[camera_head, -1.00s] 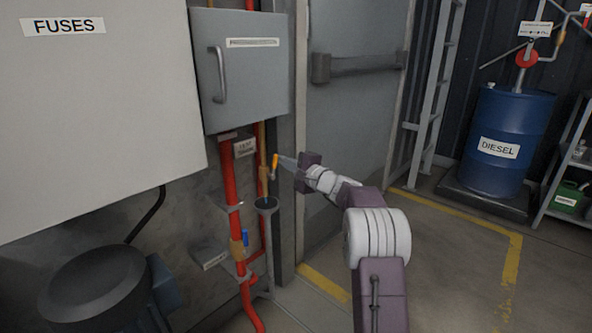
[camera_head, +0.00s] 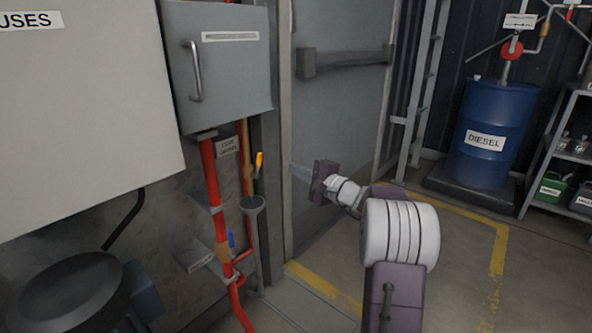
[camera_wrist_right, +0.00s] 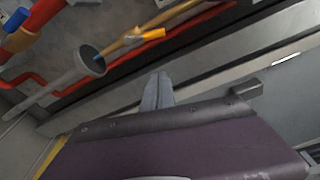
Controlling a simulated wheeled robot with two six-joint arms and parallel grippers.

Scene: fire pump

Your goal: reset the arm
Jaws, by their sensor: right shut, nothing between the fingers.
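My right arm comes up from the bottom right in the head view. Its gripper (camera_head: 300,172) points left, in front of the grey door and right of the red pipes. The fingers are together and empty. My left gripper is not in view.
A grey cabinet (camera_head: 222,90) hangs above. A blue diesel drum (camera_head: 488,130) and a shelf stand at the right. The floor between is clear.

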